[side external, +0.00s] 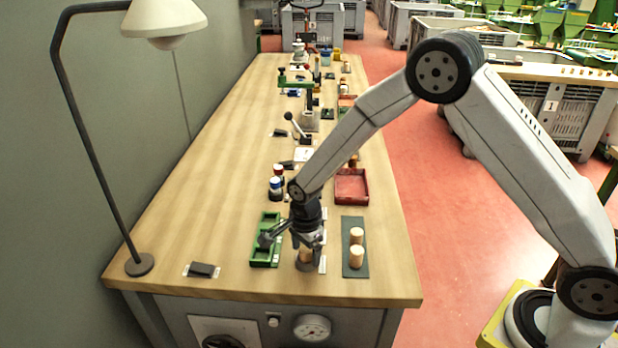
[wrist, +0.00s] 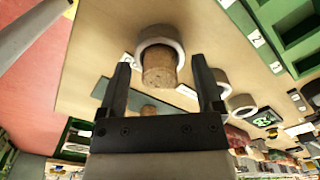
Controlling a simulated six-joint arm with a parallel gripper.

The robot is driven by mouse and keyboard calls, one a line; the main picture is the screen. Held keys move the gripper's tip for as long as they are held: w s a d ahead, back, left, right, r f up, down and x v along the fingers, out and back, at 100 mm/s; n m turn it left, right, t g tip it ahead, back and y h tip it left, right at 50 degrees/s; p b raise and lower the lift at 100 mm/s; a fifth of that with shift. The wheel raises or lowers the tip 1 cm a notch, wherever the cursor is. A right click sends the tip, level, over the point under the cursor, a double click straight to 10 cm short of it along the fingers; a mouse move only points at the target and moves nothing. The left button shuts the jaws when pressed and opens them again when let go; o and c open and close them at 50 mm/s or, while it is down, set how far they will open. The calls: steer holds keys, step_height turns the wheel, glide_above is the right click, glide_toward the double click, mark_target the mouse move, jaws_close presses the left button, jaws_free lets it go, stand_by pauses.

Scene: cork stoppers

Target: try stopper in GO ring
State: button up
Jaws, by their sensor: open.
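A cork stopper (side external: 305,255) stands upright below my gripper near the front of the bench. In the wrist view this stopper (wrist: 159,72) sits in a grey ring (wrist: 146,43), which surrounds it, and its end sticks out towards me. In the side view the ring (side external: 305,267) shows at the stopper's foot, partly hidden. Its label is not readable, so I cannot tell whether it is the GO ring. My gripper (wrist: 160,66) is open, one finger on each side of the stopper with gaps showing. In the side view my gripper (side external: 307,243) is just above the ring.
A green tray (side external: 262,262) is left of the ring. A dark mat (side external: 354,272) with two more stoppers is right. A red tray (side external: 352,200) lies behind it. More grey rings (wrist: 220,82) show in the wrist view. A lamp (side external: 139,264) stands left.

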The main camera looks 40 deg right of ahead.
mark_target(307, 249)
steer(key=shift+r, duration=3.85)
steer(key=shift+d, duration=0.1)
steer(key=shift+s+d+r, duration=0.1)
steer(key=shift+s+r, duration=0.05)
steer(key=s+d+r+n+t, duration=0.1)
steer(key=s+d+n, duration=0.3)
steer(key=s+n, duration=0.4)
steer(key=s+d+r+n+t, duration=0.1)
steer(key=s+d+r+n, duration=0.2)
steer(key=s+n, duration=0.5)
steer(key=shift+s+d+n+t, duration=0.35)
steer(key=shift+d+n, duration=0.4)
steer(key=shift+n, duration=0.25)
